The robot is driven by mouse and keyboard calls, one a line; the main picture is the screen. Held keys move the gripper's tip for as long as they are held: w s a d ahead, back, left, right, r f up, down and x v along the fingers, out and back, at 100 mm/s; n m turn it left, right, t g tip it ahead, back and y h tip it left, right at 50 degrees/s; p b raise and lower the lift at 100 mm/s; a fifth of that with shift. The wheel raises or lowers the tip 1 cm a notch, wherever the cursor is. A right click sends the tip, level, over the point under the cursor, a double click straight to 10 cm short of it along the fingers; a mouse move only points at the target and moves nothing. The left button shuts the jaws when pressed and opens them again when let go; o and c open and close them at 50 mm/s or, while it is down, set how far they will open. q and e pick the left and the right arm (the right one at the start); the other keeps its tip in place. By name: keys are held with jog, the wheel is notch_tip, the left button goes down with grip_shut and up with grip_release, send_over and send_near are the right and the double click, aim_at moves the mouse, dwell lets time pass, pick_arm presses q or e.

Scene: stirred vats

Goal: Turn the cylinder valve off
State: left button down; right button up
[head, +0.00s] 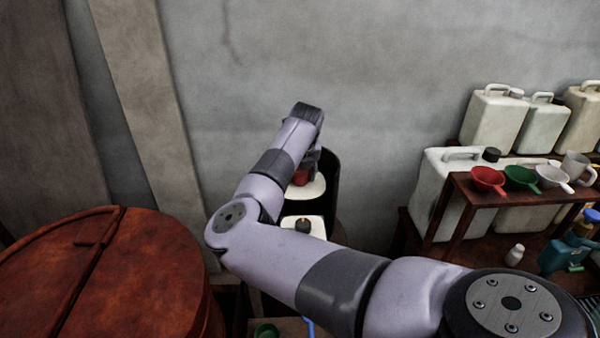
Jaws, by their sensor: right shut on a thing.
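Two white-topped cylinders stand by the wall in the middle of the head view. The far cylinder (313,190) has a red valve handle (300,178) on top, mostly hidden by my arm. My right gripper (309,166) reaches down over this valve from above and is shut on it. The fingertips are largely hidden behind my own wrist, so the exact hold is not clear. The nearer cylinder (290,222) has a dark fitting on top and no gripper near it. My left gripper is not in view.
A large rusty red lidded vat (150,270) fills the lower left. On the right, a brown shelf (455,190) carries red, green and white scoops, with white jerrycans (495,120) behind. A small white bottle (515,255) stands below. The grey wall closes the back.

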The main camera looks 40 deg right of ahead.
jog(key=shift+f+m+b, duration=0.15)
jog(key=shift+m+b, duration=0.15)
jog(key=shift+b, duration=0.3)
jog(key=m+g+b, duration=0.1)
jog(key=m+b, duration=0.2)
jog(key=b, duration=0.1)
jog(key=m+g+h+b, duration=0.1)
jog(key=m+b, duration=0.2)
jog(key=b, duration=0.2)
jog(key=shift+f+h, duration=0.1)
jog(key=shift+h, duration=0.2)
jog(key=shift+d+m+g+b, duration=0.1)
jog(key=shift+m+g+b, duration=0.2)
jog(key=shift+m+b, duration=0.55)
jog(key=shift+m+g+b, duration=0.3)
jog(key=shift+m+g, duration=0.1)
jog(key=shift+m, duration=0.55)
jog(key=shift+r+m+g, duration=0.25)
jog(key=shift+m+g, duration=0.15)
jog(key=shift+m, duration=0.5)
jog(key=shift+m+g, duration=0.3)
jog(key=shift+m, duration=0.6)
jog(key=shift+m+g+p, duration=0.7)
jog(key=shift+m+p, duration=0.2)
jog(key=shift+m, duration=1.1)
